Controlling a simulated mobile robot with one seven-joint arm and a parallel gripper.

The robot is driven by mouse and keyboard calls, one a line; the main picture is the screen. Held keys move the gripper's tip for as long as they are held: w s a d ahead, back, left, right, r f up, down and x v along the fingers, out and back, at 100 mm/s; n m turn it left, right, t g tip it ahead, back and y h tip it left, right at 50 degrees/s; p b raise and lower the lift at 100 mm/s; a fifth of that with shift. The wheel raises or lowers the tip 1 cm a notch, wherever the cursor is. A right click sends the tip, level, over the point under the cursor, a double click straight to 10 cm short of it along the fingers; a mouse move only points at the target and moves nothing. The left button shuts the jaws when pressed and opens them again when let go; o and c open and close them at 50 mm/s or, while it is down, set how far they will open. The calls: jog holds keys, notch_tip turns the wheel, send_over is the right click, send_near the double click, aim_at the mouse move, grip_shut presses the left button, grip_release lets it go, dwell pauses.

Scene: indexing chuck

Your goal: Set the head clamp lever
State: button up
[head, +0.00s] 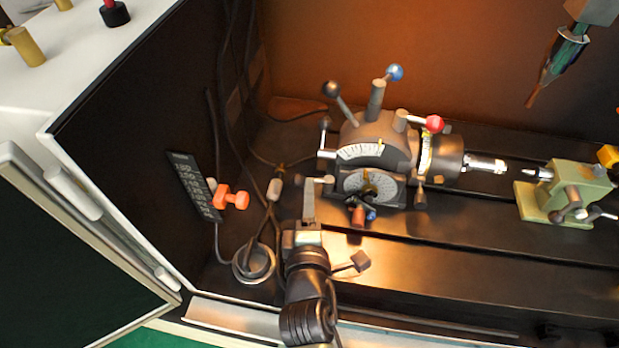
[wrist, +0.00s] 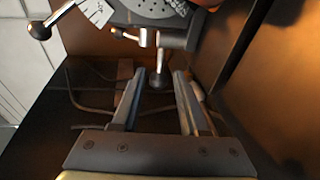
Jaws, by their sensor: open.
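The dark grey dividing head (head: 372,140) stands on the black table with several levers; none is marked as the head clamp lever, so I cannot tell which it is. My gripper (head: 310,190) is left of and in front of the head's graduated dial. In the wrist view my gripper (wrist: 159,76) is open, and a short lever with a dark ball end (wrist: 158,81) appears between its fingertips. Contact cannot be told.
A chuck (head: 449,155) is on the head's right, facing a green tailstock (head: 570,190). A tool (head: 562,55) hangs at upper right. A black number plate (head: 193,185) with an orange knob (head: 237,200), cables and a metal cup (head: 254,262) are at left. The front table is mostly clear.

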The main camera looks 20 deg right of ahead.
jog(key=shift+x, duration=2.65)
grip_shut()
jog(key=shift+a, duration=0.15)
